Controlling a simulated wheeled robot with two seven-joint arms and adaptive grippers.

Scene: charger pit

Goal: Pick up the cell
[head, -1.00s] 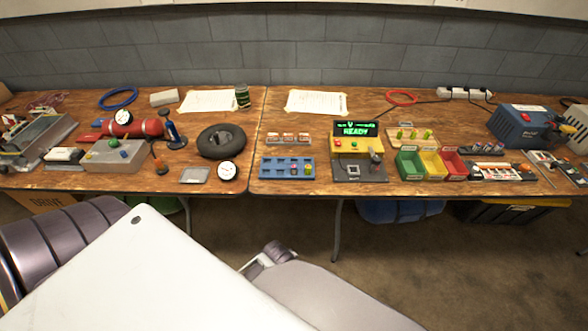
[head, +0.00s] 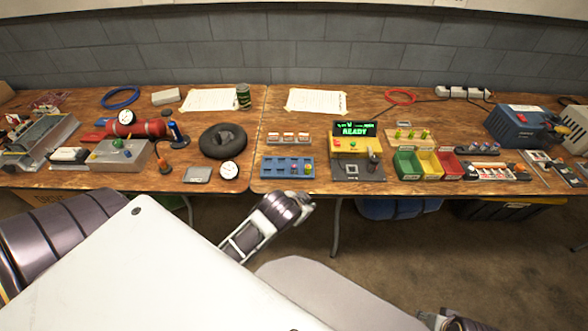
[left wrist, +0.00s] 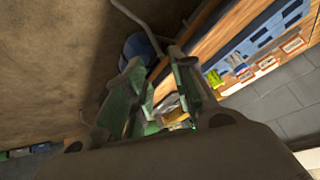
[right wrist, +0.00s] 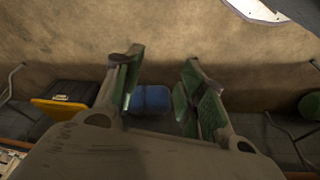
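The blue tray (head: 272,167) lies near the front edge of the right table. Small cells (head: 308,169) with pink and yellowish tops stand in its right-hand slots; its left slots look empty. The tray also shows at the upper right in the left wrist view (left wrist: 262,38). My left gripper (head: 308,203) is in front of the table edge, below and apart from the tray. In the left wrist view its fingers (left wrist: 163,92) are spread with nothing held between them. My right gripper (head: 447,318) is low at the bottom right; in its wrist view the fingers (right wrist: 160,80) are open and empty.
A charger with a green READY display (head: 354,129) stands right of the tray. Green, yellow and red bins (head: 406,165) are further right. A black tyre (head: 222,141) and a dial gauge (head: 228,170) lie left of it. Blue and black-yellow containers stand under the table.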

